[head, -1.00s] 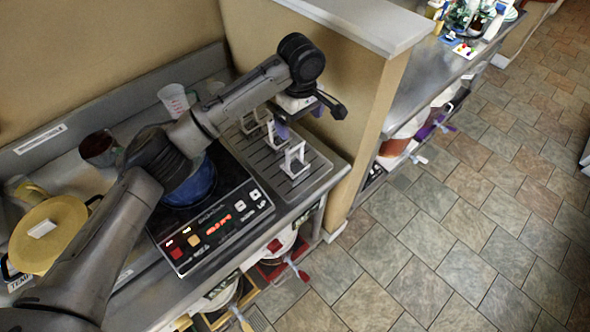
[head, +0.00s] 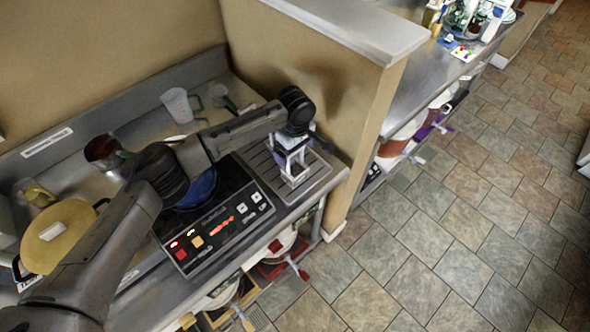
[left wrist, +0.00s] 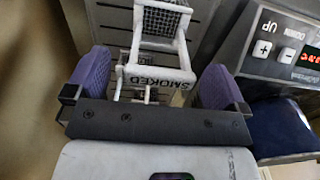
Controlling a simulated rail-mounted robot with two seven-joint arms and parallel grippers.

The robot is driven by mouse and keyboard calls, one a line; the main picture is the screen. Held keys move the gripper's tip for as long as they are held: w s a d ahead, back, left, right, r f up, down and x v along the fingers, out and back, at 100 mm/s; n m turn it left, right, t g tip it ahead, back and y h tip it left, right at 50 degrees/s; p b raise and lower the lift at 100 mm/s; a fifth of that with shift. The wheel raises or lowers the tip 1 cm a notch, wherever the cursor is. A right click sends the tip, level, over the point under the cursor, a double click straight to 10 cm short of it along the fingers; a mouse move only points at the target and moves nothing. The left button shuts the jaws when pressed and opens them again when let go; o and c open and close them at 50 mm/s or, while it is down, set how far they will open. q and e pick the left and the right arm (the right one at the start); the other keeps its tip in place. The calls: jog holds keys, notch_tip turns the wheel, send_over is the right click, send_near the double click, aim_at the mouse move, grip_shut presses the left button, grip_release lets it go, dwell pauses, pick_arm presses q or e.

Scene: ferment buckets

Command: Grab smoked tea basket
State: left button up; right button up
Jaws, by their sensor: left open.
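The smoked tea basket (left wrist: 158,74) has a white frame handle lettered "SMOKED" and a mesh body. In the left wrist view it stands between my left gripper's two purple finger pads. My left gripper (left wrist: 155,68) is open around the handle, with gaps visible on both sides. In the head view the gripper (head: 294,138) is low over the ribbed drain tray, and a white basket frame (head: 293,166) shows just below it. The arm hides part of the tray and whatever stands behind. My right gripper is not in view.
The induction cooker (head: 222,226) with a blue pot (head: 198,190) is beside the tray (head: 318,174). A tan wall (head: 350,120) rises close on the right. A clear measuring cup (head: 177,104), a dark red cup (head: 102,150) and a yellow-lidded pot (head: 58,235) stand on the counter.

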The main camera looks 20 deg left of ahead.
aim_at(296, 171)
pick_arm(q)
jog(key=shift+f, duration=1.35)
jog(key=shift+c, duration=0.5)
jog(key=c, duration=1.2)
jog(key=shift+c, duration=0.3)
jog(key=shift+r, duration=0.15)
